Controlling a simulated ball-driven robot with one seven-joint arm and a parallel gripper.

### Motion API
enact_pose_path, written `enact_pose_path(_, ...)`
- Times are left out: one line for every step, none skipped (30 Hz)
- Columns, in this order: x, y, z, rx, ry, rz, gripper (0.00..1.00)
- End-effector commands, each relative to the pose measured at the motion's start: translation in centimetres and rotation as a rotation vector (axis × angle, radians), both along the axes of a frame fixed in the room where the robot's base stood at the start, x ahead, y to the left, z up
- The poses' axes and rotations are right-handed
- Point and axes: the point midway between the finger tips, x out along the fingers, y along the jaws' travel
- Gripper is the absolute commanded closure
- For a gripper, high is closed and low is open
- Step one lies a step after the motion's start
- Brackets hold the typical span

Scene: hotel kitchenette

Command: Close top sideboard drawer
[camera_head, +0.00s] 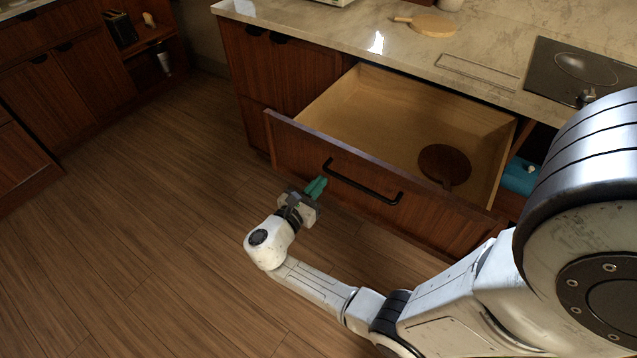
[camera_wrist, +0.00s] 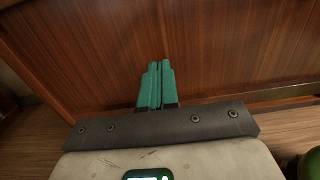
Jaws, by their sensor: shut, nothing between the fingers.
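The top sideboard drawer (camera_head: 300,137) is pulled far out from under the marble counter, with a dark wood front and a pale wooden inside. A black bar handle (camera_head: 361,183) runs along its front. My gripper (camera_head: 317,187) has teal fingers that are shut and empty. It is at the drawer front, just left of the handle. In the wrist view the shut fingers (camera_wrist: 157,80) point at a wood panel (camera_wrist: 225,45); whether they touch it I cannot tell. The handle does not show in that view.
A dark round board with a handle (camera_head: 444,165) lies in the drawer. A wooden board (camera_head: 433,25) and a black cooktop (camera_head: 570,72) are on the counter (camera_head: 400,45). A blue item (camera_head: 520,176) sits in an open space right of the drawer. The floor (camera_head: 130,220) at left is clear.

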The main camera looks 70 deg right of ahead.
Motion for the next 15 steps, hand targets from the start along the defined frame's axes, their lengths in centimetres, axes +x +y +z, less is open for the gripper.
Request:
enact_pose_path(-0.06,-0.22,0.02,0.000,0.000,-0.001,1.00)
enact_pose_path(-0.08,-0.29,0.02,0.000,0.000,0.000,1.00)
enact_pose_path(-0.08,-0.35,0.01,0.000,0.000,0.000,1.00)
enact_pose_path(-0.09,-0.38,0.01,0.000,0.000,0.000,1.00)
enact_pose_path(-0.09,-0.39,0.01,0.000,0.000,0.000,1.00)
enact_pose_path(-0.09,-0.39,0.01,0.000,0.000,0.000,1.00)
enact_pose_path(-0.09,-0.38,0.01,0.000,0.000,0.000,1.00)
enact_pose_path(-0.09,-0.38,0.01,0.000,0.000,0.000,1.00)
enact_pose_path(-0.09,-0.37,0.01,0.000,0.000,0.000,1.00)
enact_pose_path(-0.08,-0.37,0.01,0.000,0.000,0.000,1.00)
enact_pose_path(-0.08,-0.37,0.01,0.000,0.000,0.000,1.00)
enact_pose_path(-0.09,-0.37,0.01,0.000,0.000,0.000,1.00)
enact_pose_path(-0.10,-0.40,0.02,0.000,0.000,0.000,1.00)
enact_pose_path(-0.11,-0.45,0.02,0.000,0.000,-0.001,1.00)
enact_pose_path(-0.15,-0.56,0.02,0.000,0.000,-0.001,1.00)
